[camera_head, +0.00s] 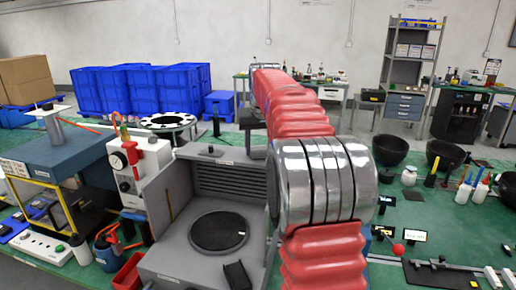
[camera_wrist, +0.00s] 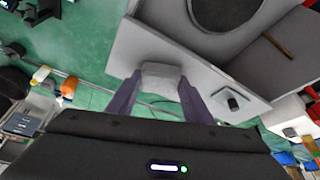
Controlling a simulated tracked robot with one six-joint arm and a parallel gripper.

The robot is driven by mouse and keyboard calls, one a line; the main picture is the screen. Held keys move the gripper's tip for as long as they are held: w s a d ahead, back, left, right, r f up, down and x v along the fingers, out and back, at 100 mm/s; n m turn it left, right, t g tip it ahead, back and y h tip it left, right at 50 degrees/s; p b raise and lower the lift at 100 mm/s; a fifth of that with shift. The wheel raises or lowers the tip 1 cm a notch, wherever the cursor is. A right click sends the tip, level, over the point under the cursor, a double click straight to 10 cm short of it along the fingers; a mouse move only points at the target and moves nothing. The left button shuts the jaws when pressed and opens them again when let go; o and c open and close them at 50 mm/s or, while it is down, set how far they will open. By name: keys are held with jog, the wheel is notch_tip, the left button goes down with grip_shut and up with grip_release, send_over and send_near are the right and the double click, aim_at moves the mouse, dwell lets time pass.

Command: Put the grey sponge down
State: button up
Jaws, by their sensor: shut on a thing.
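In the wrist view the grey sponge (camera_wrist: 163,77) is a pale block with rounded edges between the two purple-grey fingers of my gripper (camera_wrist: 160,92). The fingers are shut on it from both sides. It shows in front of the side wall of the open grey enclosure; how high it is above the table I cannot tell.
The grey enclosure (camera_head: 165,257) holds a round black plate (camera_head: 219,231) and stands on the green table. A white device (camera_head: 142,170) with a gauge stands left of it. Black bowls (camera_head: 389,150), bottles and tools lie on the right. A red bin (camera_head: 128,272) is in front.

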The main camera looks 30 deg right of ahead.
jog(key=shift+f, duration=0.15)
jog(key=o, duration=0.9)
jog(key=shift+o, duration=0.2)
jog(key=v, duration=1.2)
